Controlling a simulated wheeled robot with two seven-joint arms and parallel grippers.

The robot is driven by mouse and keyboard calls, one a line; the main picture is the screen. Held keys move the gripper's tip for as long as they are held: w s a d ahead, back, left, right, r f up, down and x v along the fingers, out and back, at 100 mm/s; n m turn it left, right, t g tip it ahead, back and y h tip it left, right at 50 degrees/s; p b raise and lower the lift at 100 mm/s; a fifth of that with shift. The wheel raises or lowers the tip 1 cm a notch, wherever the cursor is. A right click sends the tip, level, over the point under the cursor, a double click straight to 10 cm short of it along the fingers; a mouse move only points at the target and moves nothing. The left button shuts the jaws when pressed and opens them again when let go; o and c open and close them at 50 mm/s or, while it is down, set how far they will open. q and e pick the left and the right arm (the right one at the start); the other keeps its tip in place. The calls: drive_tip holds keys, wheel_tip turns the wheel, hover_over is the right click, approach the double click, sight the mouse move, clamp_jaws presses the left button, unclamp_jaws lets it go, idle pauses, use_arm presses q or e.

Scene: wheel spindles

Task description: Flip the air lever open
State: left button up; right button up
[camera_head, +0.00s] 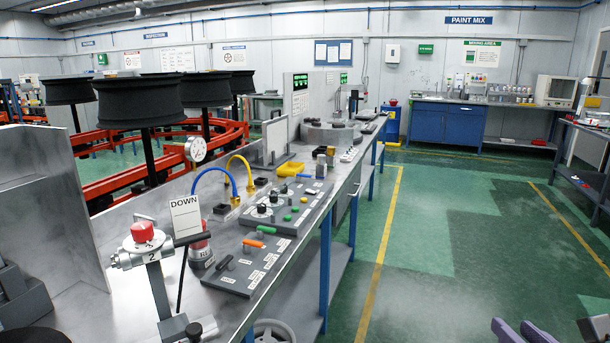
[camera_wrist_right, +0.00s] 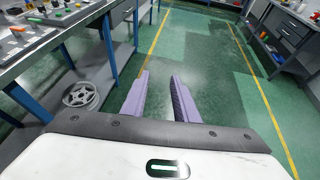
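A grey control panel (camera_head: 245,262) lies on the bench and carries small levers with white labels. One lever has an orange handle (camera_head: 265,229), another a black handle (camera_head: 225,262). The labels are too small to read, so I cannot tell which is the air lever or whether it is open. The panels also show at the top left of the right wrist view. My right gripper (camera_head: 521,333) has purple fingers and is at the bottom right, over the floor, well away from the panel. In the right wrist view (camera_wrist_right: 160,76) its fingers are apart with nothing between them. My left gripper is not in view.
A metal post with a red knob (camera_head: 142,231) and a DOWN card (camera_head: 186,216) stand left of the panel. A second panel (camera_head: 287,206) with buttons and knobs lies behind it. A wheel rim (camera_wrist_right: 80,95) rests under the bench. The green floor right of the bench is clear.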

drive_tip(key=a+f+m, duration=0.1)
drive_tip(key=f+m, duration=0.2)
drive_tip(key=f, duration=0.1)
drive_tip(key=s+a+f+m+g+y, duration=0.1)
drive_tip(key=f+m, duration=0.2)
drive_tip(key=f, duration=0.2)
drive_tip(key=a+f+m+y, duration=0.1)
drive_tip(key=a+f+m, duration=0.1)
drive_tip(key=f, duration=0.2)
drive_tip(key=shift+s+f+m+g, duration=0.25)
drive_tip(key=shift+m+g, duration=0.15)
clamp_jaws()
drive_tip(key=s+a+f+m+g+y, duration=0.1)
drive_tip(key=s+a+f+m, duration=0.3)
drive_tip(key=f+m, duration=0.3)
drive_tip(key=s+a+f+m+y, duration=0.1)
drive_tip(key=s+a+f+m, duration=0.3)
drive_tip(key=s+f+m, duration=0.2)
drive_tip(key=s+a+f+m+g+y, duration=0.1)
drive_tip(key=s+a+f+m, duration=0.3)
drive_tip(key=f+m, duration=0.5)
drive_tip(key=shift+s+f+m+g, duration=0.2)
drive_tip(key=shift+s+m+g, duration=0.1)
drive_tip(key=shift+s, duration=0.75)
drive_tip(key=shift+d, duration=0.1)
